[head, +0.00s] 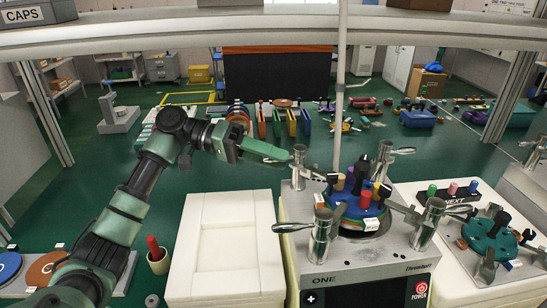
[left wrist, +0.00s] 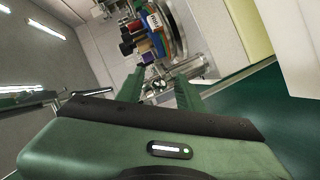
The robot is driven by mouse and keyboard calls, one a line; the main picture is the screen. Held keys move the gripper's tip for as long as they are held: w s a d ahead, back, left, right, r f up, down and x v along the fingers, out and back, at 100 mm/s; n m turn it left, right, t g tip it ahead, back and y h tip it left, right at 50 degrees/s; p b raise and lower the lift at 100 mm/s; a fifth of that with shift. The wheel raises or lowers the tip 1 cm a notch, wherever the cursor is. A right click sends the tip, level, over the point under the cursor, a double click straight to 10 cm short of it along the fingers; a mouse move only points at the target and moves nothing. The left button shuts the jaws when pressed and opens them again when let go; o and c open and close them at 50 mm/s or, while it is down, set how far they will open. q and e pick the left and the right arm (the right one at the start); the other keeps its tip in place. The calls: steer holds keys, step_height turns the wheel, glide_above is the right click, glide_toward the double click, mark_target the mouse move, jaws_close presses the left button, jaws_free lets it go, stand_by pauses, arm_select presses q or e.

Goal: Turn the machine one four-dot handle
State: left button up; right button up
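Machine one (head: 335,283), labelled ONE, is a grey box with steel posts and lever handles at its corners. My left gripper (head: 277,154) reaches in from the left, its fingertips close to the back-left post and handle (head: 299,165). In the left wrist view the two green fingers (left wrist: 159,82) stand apart, with the steel handle end (left wrist: 160,86) between or just beyond them. Dark marks show on that end, too small to count. I cannot tell whether the fingers touch it. My right gripper is not in view.
A blue disc with coloured pegs (head: 358,209) sits among the posts. A white box (head: 226,245) and a cup with a red peg (head: 158,261) are at the left. A thin upright pole (head: 340,90) rises behind machine one.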

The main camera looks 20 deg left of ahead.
arm_select(q)
steer(key=shift+a, duration=0.1)
steer(key=shift+s+a+r, duration=0.1)
steer(key=shift+a, duration=0.2)
steer(key=b+v, duration=0.2)
steer(key=v, duration=0.5)
